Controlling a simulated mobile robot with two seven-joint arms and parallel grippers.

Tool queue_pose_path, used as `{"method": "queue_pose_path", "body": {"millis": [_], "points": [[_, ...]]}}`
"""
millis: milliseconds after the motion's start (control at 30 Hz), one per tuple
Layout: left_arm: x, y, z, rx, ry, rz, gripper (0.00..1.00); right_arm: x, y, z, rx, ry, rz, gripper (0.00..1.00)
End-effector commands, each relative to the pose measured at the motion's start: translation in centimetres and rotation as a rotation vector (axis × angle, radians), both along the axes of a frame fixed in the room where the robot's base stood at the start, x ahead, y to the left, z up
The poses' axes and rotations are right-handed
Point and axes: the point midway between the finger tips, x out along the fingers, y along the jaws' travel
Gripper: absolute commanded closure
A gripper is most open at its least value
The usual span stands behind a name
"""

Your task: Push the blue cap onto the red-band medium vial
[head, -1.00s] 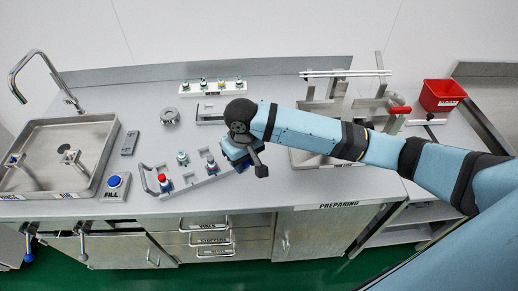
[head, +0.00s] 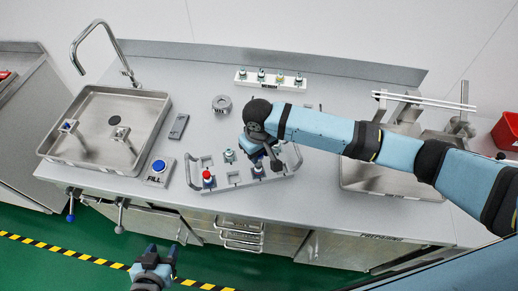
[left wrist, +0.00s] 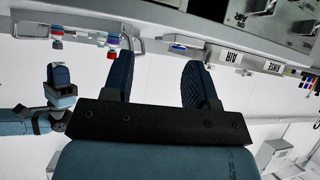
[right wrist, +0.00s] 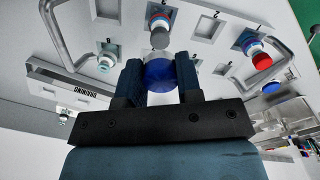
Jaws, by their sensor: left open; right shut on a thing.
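The blue cap (right wrist: 158,76) is held between the fingers of my right gripper (right wrist: 160,80). A vial with a grey top and what looks like a red band (right wrist: 159,30) stands in a rack slot just beyond the cap, apart from it in the picture; it seems to be the grey-topped vial (head: 258,170) in the head view. My right gripper (head: 275,160) is above the right part of the rack in the head view, and its cap is hidden there. My left gripper (head: 155,260) is open and empty in front of the counter; its open fingers show in the left wrist view (left wrist: 158,72).
The rack (head: 234,181) also holds a red-topped vial (head: 208,178) and a teal-and-white vial (head: 229,155). Raised handles stand at its ends. A white strip with several vials (head: 270,80) lies behind. A FILL button (head: 158,166) and sink (head: 105,130) are left.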

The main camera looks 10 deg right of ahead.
Motion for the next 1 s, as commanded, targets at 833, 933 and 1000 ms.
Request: {"method": "queue_pose_path", "body": {"millis": [833,933,1000], "points": [[0.7,-0.1,-2.0,0.009,-0.022,-0.026,0.47,0.0,0.0,-4.9,0.0,0.0,0.0,0.88],[0.6,-0.1,-2.1,0.009,-0.02,-0.026,0.47,0.0,0.0,-4.9,0.0,0.0,0.0,0.88],[0.5,-0.2,-2.1,0.009,-0.019,-0.025,0.47,0.0,0.0,-4.9,0.0,0.0,0.0,0.88]]}}
